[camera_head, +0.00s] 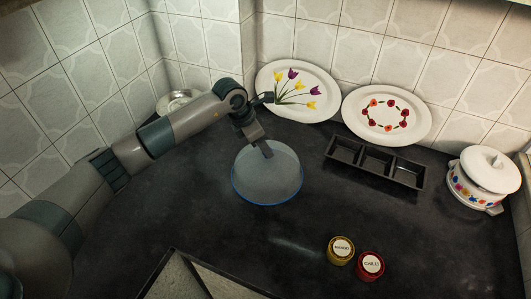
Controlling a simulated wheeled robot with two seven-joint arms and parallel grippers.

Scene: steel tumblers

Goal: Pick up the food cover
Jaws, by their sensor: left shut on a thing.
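The food cover (265,181) is a translucent grey dome with a blue rim, in the middle of the head view. It looks upright, over the dark counter; whether its rim touches the counter I cannot tell. My left gripper (267,151) comes down from above at the top of the dome. It is shut on the food cover there; its fingertips are small and partly hard to make out. My right gripper is not in view.
Two floral plates (297,76) (387,137) lean on the tiled wall. A black three-part tray (341,151) and a white lidded pot (488,171) stand at right. Jars labelled mango (341,250) and chilly (371,266) stand in front. A metal dish (178,97) sits behind my left arm.

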